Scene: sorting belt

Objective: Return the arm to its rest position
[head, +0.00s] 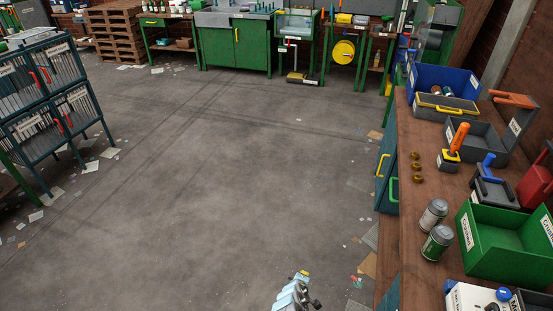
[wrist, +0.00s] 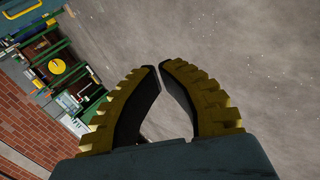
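My gripper shows in the wrist view (wrist: 158,67). Its two yellow-and-black fingers come together at the tips with only a thin gap, and nothing is held between them. Bare grey floor lies behind the fingers in that view. In the head view, a small light-blue and grey part of my arm (head: 292,296) shows at the bottom edge, over open floor to the left of the workbench. The rest of the arm is out of the picture.
A wooden workbench (head: 398,165) runs along the right with a green bin (head: 495,262), two cans (head: 435,228), grey trays and a blue bin (head: 425,76). A barred cage rack (head: 62,88) stands left. Green machines (head: 235,50) line the back. The middle floor is clear, with paper scraps at its edges.

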